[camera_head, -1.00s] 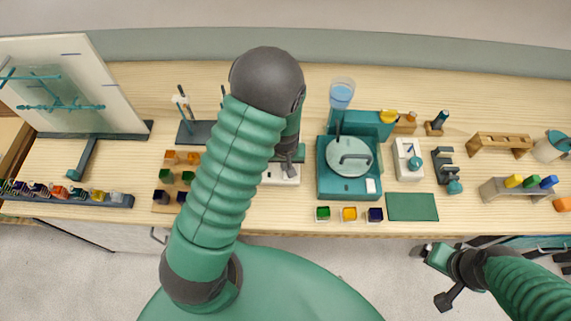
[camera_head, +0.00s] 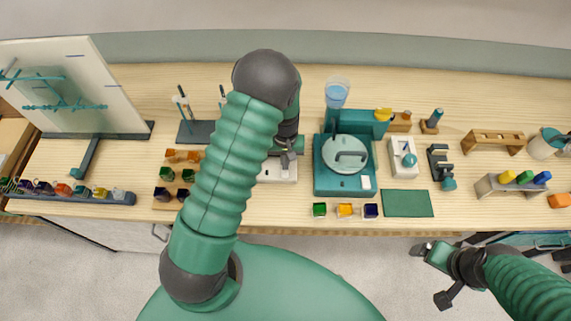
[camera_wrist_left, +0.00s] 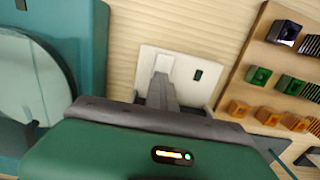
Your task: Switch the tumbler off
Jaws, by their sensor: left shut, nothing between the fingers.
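A white plate (camera_head: 277,171) lies flat on the bench left of a teal machine with a round lid (camera_head: 345,155). The machine has a small white tab at its front right. I cannot tell for sure which of these is the tumbler's switch. In the left wrist view the white plate (camera_wrist_left: 206,62) bears a pale raised piece and a small dark mark. My left gripper (camera_head: 286,160) is shut and empty, its fingertips (camera_wrist_left: 163,82) over the plate; contact is unclear. My right gripper (camera_head: 422,251) hangs off the bench's front edge, its jaws unclear.
Orange and green blocks in a wooden rack (camera_head: 167,197) stand left of the plate. Small coloured blocks (camera_head: 345,210) and a green mat (camera_head: 407,204) lie in front of and beside the machine. A blue-filled glass (camera_head: 337,93) stands behind it.

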